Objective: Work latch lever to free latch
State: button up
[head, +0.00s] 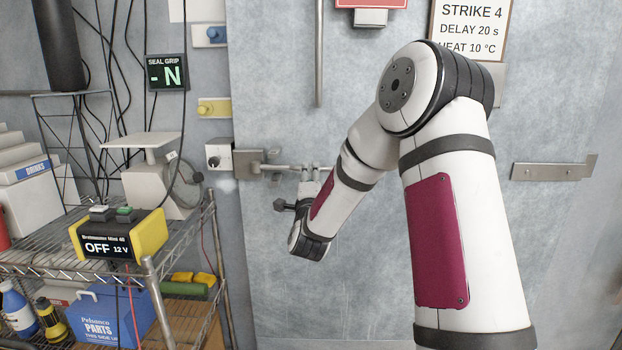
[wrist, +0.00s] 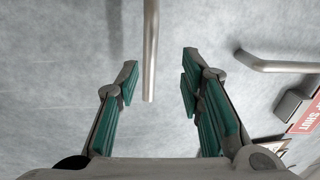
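The latch (head: 250,165) sits at the left edge of the grey door in the head view, with a metal lever (head: 283,168) running right from it. My forearm and wrist hide the right end. In the wrist view the lever (wrist: 150,50) appears as a metal bar coming down from the top edge, its free end between my fingers. My gripper (wrist: 160,80) is open, with green pads on both sides of the bar. The bar lies closer to the left finger, and a gap shows on each side. In the head view my gripper is mostly hidden behind my wrist.
A vertical door handle (head: 319,55) hangs above the latch; it shows at right in the wrist view (wrist: 280,66). A metal bracket (head: 553,170) is on the door's right. A wire shelf (head: 150,270) with boxes stands left. A red sign (head: 371,3) is above.

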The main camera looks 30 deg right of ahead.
jog(key=v, duration=1.2)
jog(key=shift+a, duration=0.1)
jog(key=s+a+r+n+g+y+p, duration=0.1)
jog(key=s+a+r+n+g+y, duration=0.15)
jog(key=a+n+y, duration=0.35)
jog(key=s+a+r+n+g+y+p, duration=0.1)
jog(key=s+a+n+g+y+p, duration=0.2)
jog(key=a+n, duration=0.45)
jog(key=s+a+r+n+g+y, duration=0.1)
jog(key=s+n+g, duration=0.6)
jog(key=s, duration=2.1)
jog(key=a+n, duration=0.1)
jog(key=n, duration=0.2)
jog(key=shift+s+r+y+p, duration=0.3)
jog(key=shift+s+r, duration=0.05)
